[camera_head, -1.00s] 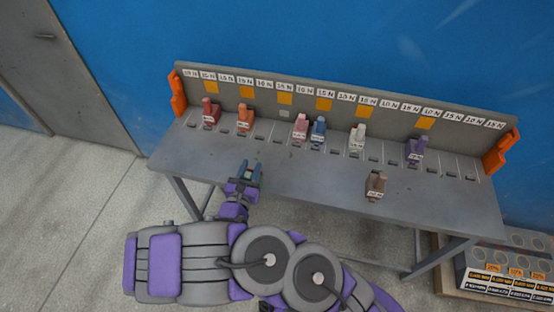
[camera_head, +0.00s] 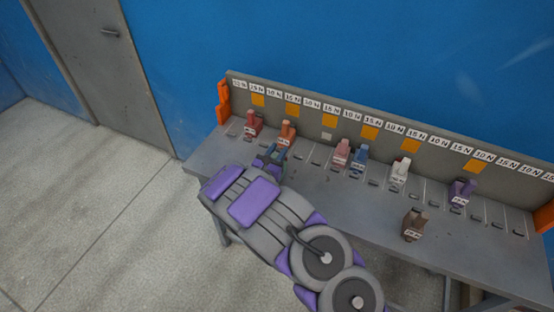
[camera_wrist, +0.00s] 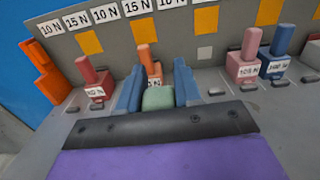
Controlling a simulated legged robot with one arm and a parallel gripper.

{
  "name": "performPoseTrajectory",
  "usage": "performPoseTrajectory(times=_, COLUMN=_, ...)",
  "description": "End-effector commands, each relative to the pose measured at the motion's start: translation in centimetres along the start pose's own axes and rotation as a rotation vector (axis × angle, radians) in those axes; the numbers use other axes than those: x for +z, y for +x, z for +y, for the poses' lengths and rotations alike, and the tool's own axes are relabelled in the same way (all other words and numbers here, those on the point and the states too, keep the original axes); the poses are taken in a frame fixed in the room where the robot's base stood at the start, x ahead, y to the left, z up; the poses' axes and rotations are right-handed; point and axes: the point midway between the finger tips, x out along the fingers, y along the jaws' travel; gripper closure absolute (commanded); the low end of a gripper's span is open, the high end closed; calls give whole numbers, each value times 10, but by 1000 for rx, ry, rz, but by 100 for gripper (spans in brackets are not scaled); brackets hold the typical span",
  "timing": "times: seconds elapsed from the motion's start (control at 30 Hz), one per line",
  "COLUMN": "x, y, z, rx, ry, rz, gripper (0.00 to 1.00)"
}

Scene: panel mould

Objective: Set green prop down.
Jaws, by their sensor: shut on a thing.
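The green prop (camera_wrist: 158,98) sits between the two blue fingers of my gripper (camera_wrist: 157,88) in the wrist view, and my gripper is shut on it. Only its top shows; its lower part is hidden behind the wrist. In the head view my gripper (camera_head: 270,156) is over the left part of the grey bench (camera_head: 325,205), just in front of the orange prop (camera_head: 286,133). I cannot tell whether the green prop touches the bench. The orange prop also shows right beyond the fingers in the wrist view (camera_wrist: 147,58).
A red prop (camera_head: 253,124) stands left of the orange one. Pink (camera_head: 342,152), blue (camera_head: 361,155), white (camera_head: 400,170) and purple (camera_head: 462,192) props stand along the row to the right. A brown prop (camera_head: 414,225) stands nearer the front edge. A labelled back panel (camera_head: 300,94) rises behind.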

Motion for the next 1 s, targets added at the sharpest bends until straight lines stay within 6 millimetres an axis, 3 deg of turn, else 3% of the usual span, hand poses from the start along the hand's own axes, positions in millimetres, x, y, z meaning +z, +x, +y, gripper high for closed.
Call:
performPoseTrajectory(times=0.23, x=-34, y=2, z=-5, rx=-3, ry=0, rz=6, gripper=100)
performPoseTrajectory(times=0.57, x=-37, y=-1, z=3, rx=-2, ry=-5, rz=-2, gripper=100)
performPoseTrajectory(times=0.6, x=-36, y=0, z=3, rx=-2, ry=-5, rz=-1, gripper=62)
performPoseTrajectory(times=0.83, x=-36, y=2, z=-2, rx=-2, ry=-1, rz=3, gripper=40)
performPoseTrajectory(times=1.0, x=-37, y=2, z=-3, rx=-3, ry=0, rz=3, gripper=40)
